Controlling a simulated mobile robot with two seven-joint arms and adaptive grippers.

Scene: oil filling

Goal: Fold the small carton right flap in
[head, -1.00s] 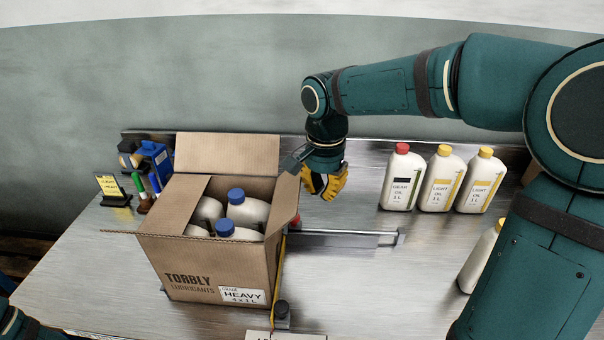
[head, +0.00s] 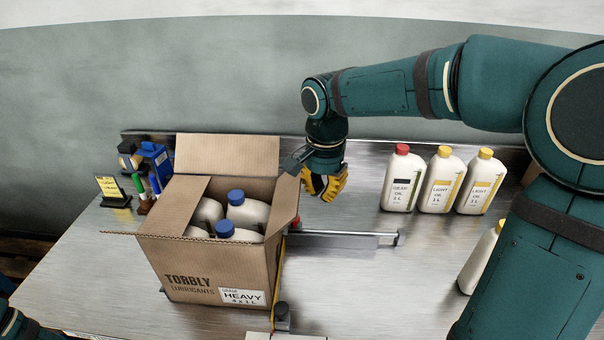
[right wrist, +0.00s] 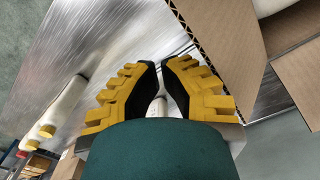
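The small brown carton (head: 205,268) stands on the metal table, with several white bottles with blue caps (head: 236,196) inside. Its right flap (head: 285,203) stands up at a tilt along the right side. In the right wrist view the gripper (right wrist: 159,68) is beside a cardboard panel (right wrist: 228,50). Whether it touches the flap is unclear.
White oil bottles with red (head: 402,148) and yellow caps (head: 485,152) stand at the back right. A low metal rail (head: 345,240) lies right of the carton. Markers and a blue box (head: 155,156) stand at the back left. The table front right of the carton is mostly clear.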

